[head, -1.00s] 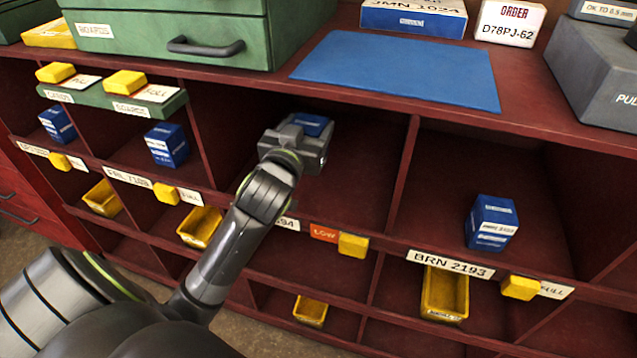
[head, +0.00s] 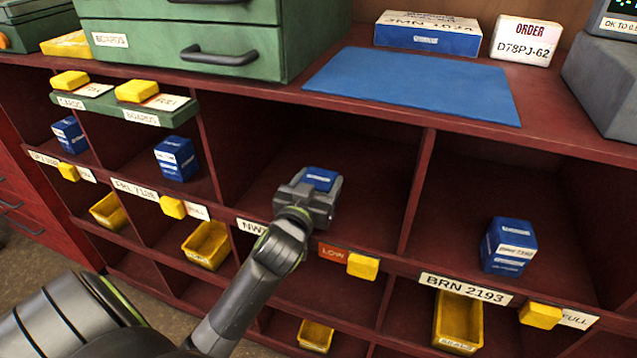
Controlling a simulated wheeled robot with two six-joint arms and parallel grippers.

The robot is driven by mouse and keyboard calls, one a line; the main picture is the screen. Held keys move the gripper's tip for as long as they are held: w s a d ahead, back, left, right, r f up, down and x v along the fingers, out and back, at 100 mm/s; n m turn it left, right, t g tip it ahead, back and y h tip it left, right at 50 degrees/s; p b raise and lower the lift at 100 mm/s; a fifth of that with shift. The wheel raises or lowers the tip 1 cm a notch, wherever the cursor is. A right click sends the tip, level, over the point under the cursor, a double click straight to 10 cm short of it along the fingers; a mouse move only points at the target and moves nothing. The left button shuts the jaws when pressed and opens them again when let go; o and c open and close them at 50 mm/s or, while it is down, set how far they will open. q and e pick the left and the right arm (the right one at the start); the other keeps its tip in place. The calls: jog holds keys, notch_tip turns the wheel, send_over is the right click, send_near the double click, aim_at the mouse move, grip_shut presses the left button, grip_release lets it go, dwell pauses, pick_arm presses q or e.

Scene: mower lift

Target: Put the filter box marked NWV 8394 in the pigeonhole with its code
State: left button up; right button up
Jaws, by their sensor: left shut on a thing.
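A small blue filter box (head: 321,178) is between the jaws of my left gripper (head: 318,190), which is shut on it. Mostly its top shows; its code is not readable. The gripper and box are at the middle pigeonhole, above its front ledge. That pigeonhole's white label (head: 250,227) reads "NW"; my arm hides the rest. A red LOW tag (head: 334,254) with a yellow slider (head: 362,266) is on the same ledge. No other box shows in this pigeonhole. I cannot tell whether the box touches the floor. My right gripper is not in view.
Pigeonholes at the left hold blue boxes (head: 176,158) (head: 69,135). Dividers (head: 418,190) flank the middle pigeonhole. A blue mat (head: 412,85) lies on the top shelf above. Yellow bins (head: 206,245) sit below.

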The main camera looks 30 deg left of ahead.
pick_arm(q)
jog(key=o, duration=0.8)
jog(key=shift+f, duration=0.1)
jog(key=o, duration=0.4)
jog(key=shift+c, duration=0.2)
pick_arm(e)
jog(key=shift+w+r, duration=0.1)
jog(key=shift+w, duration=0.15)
pick_arm(q)
jog(key=shift+s, duration=0.3)
jog(key=v, duration=1.1)
jog(key=shift+s+d+r, duration=0.2)
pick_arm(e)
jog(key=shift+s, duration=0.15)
